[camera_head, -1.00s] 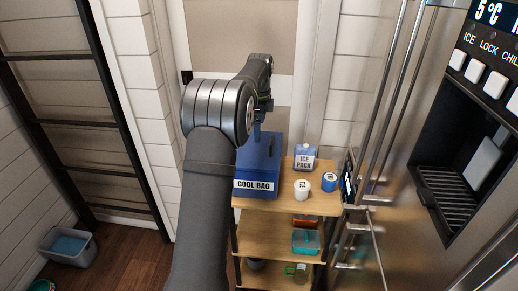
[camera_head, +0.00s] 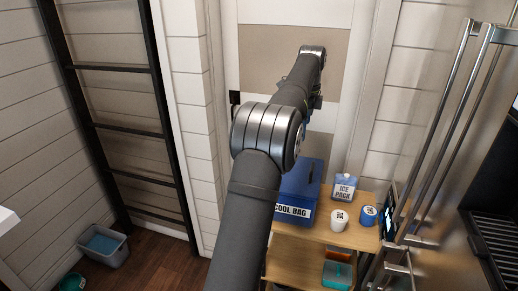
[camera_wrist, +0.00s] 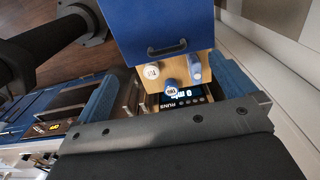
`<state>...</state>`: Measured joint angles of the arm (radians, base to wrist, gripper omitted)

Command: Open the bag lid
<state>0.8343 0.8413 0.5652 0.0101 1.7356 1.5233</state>
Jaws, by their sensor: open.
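The blue cool bag (camera_head: 292,210) stands on the top shelf of a wooden rack, partly hidden behind my arm. Its lid (camera_head: 312,172) looks shut, with a dark handle on top. In the wrist view the lid (camera_wrist: 185,25) fills the upper middle, with its dark handle (camera_wrist: 167,48) near the edge. My gripper (camera_wrist: 168,95) is open and empty, its blue-padded fingers wide apart on either side. It is above the bag and apart from the handle. In the head view the fingers are mostly hidden by the arm.
An ice pack (camera_head: 344,187), a white tub (camera_head: 339,219) and a blue tub (camera_head: 368,214) stand right of the bag on the rack (camera_head: 345,237). A steel fridge (camera_head: 490,150) bounds the right side. A grey bin (camera_head: 101,250) sits on the floor at left.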

